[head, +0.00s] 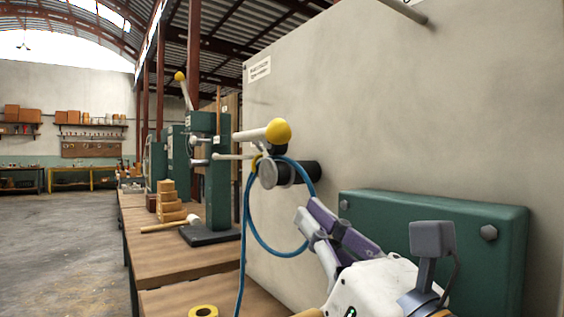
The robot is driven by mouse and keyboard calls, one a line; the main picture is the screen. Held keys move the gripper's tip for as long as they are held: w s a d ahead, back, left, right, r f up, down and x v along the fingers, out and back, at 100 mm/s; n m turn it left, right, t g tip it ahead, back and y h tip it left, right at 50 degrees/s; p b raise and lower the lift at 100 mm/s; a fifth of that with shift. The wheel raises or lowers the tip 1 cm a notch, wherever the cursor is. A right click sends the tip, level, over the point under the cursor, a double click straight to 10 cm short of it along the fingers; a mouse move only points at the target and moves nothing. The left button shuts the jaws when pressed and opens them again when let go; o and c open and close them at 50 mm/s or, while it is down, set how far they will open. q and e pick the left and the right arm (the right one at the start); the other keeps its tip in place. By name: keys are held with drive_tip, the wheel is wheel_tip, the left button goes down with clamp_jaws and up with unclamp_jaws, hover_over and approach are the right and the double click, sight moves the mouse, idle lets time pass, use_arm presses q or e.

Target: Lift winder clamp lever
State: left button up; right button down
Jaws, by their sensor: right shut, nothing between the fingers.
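A pale lever with a yellow ball knob (278,131) points toward me near the wall's left edge. I cannot tell for certain whether it is the winder clamp lever or where its far end is fixed. Just below it, a dark cylinder with a grey end face (268,173) sticks out from the wall, with a blue hose (252,232) looped around it. My right gripper (309,212) is shut and empty, with purple finger pads. It is below and to the right of the knob and cylinder, apart from the knob. My left gripper is out of view.
A green box with bolts (440,240) is on the wall behind my right gripper. A wooden bench (185,275) runs along the left with a green press (217,180), stacked wooden blocks (168,200), a mallet (192,220) and a yellow roll (203,311). Open floor lies further left.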

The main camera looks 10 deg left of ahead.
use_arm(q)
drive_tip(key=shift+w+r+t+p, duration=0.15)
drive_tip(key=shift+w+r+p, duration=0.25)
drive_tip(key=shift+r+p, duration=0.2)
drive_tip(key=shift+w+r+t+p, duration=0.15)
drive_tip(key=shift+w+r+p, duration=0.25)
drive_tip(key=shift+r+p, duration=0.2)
use_arm(e)
drive_tip(key=w+a+r, duration=0.5)
drive_tip(key=w+r, duration=0.1)
drive_tip(key=shift+w+r, duration=0.3)
drive_tip(key=shift+w, duration=0.05)
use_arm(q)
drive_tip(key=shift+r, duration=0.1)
use_arm(e)
drive_tip(key=shift+a+r, duration=0.1)
